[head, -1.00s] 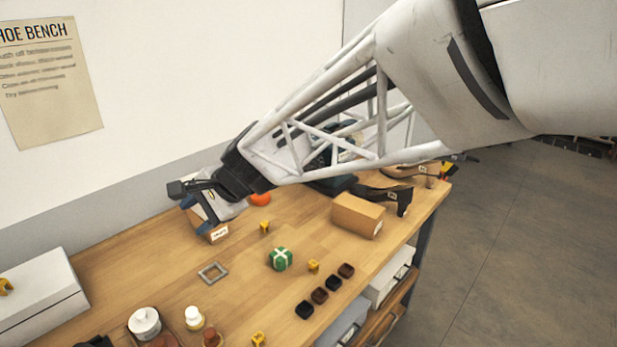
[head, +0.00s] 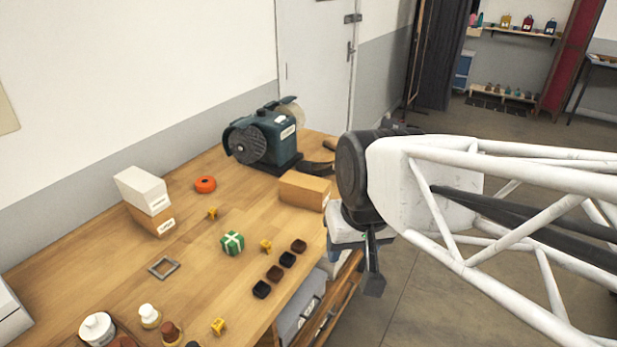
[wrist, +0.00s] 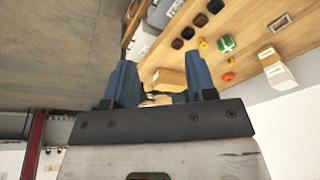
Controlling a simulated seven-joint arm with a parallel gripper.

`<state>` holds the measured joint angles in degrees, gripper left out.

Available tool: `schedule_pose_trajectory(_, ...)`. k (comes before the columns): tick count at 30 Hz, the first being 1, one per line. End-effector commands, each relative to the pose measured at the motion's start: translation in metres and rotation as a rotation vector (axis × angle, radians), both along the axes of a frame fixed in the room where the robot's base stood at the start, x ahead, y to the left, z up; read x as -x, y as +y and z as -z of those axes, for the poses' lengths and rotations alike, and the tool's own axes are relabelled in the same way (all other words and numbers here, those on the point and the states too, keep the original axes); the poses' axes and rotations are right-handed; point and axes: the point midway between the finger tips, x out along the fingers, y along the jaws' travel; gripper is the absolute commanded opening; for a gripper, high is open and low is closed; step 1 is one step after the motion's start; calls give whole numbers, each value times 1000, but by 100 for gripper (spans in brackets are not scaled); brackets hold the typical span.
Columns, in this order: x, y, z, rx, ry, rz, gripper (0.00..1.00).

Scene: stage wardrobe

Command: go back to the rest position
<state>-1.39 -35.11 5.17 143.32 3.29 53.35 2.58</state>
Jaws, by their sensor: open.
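My gripper (head: 358,256) hangs off the right edge of the workbench in the head view, over the floor side, with its fingers only partly clear. In the wrist view its two blue fingers (wrist: 158,82) stand apart with nothing held between them. The wooden workbench top (head: 110,252) lies to its left in the head view, and it also shows upper right in the wrist view (wrist: 245,45).
A cardboard box (head: 303,191) and a green bench grinder (head: 262,140) stand near the gripper. Open floor (head: 425,290) lies right.

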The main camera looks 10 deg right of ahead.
Motion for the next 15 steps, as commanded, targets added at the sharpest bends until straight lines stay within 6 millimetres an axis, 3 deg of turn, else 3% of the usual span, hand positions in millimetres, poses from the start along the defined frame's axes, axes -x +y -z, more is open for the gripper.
schedule_pose_trajectory(5, 15, -18, 3, 62, -3, -18, 51)
schedule_pose_trajectory(15, 17, -20, 3, 70, -1, -23, 51)
